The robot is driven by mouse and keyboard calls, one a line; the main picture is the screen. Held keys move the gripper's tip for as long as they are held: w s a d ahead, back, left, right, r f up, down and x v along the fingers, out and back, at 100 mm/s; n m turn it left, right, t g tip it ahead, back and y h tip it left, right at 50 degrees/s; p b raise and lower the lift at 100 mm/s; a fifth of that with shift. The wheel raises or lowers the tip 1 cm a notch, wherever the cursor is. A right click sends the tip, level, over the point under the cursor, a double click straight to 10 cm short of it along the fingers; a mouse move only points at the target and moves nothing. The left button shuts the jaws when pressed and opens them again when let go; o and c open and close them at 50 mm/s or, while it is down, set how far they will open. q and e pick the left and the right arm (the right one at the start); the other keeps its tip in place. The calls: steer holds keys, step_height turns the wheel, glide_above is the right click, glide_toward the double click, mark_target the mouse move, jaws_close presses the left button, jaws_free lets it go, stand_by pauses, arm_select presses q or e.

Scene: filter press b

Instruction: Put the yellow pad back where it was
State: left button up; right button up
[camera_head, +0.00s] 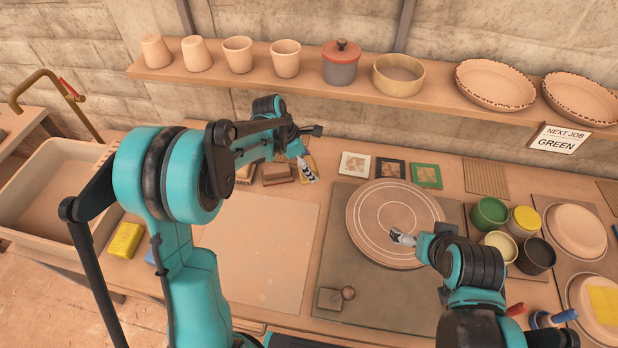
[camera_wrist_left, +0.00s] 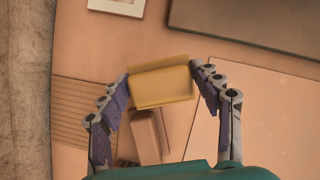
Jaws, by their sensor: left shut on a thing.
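The yellow pad (camera_wrist_left: 161,84) is a flat, rectangular block between the two fingers of my left gripper (camera_wrist_left: 160,80) in the left wrist view. The gripper is shut on it, with a fingertip at each short end. In the head view my left gripper (camera_head: 309,157) is at the back of the bench, left of the white tile (camera_head: 355,164), and the pad (camera_head: 306,168) is partly hidden by the fingers. I cannot tell whether the pad touches the bench. My right gripper (camera_head: 402,238) is over the round disc (camera_head: 375,215); its jaw opening is unclear.
A brown block (camera_wrist_left: 148,135) lies close to the held pad. Black (camera_head: 391,168) and green (camera_head: 426,175) tiles continue the row rightward. A shelf (camera_head: 440,100) with pots overhangs the back. The pale board (camera_head: 262,255) in front is clear. A yellow sponge (camera_head: 125,240) lies left.

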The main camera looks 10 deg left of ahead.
arm_select(q)
step_height(320, 180, down, 2)
steer(key=shift+s+f+b, duration=0.1)
steer(key=shift+f+b, duration=0.05)
steer(key=shift+b, duration=0.15)
arm_select(e)
steer(key=shift+f, duration=0.5)
arm_select(q)
steer(key=f, duration=0.1)
steer(key=f+b, duration=0.1)
steer(key=f, duration=0.1)
steer(key=shift+w+f+b, duration=0.25)
steer(key=shift+f+b, duration=0.05)
steer(key=shift+b, duration=0.05)
arm_select(e)
steer(key=shift+f, duration=0.9)
arm_select(q)
steer(key=shift+r, duration=0.1)
arm_select(e)
steer(key=shift+r, duration=0.1)
arm_select(q)
steer(key=o, duration=1.1)
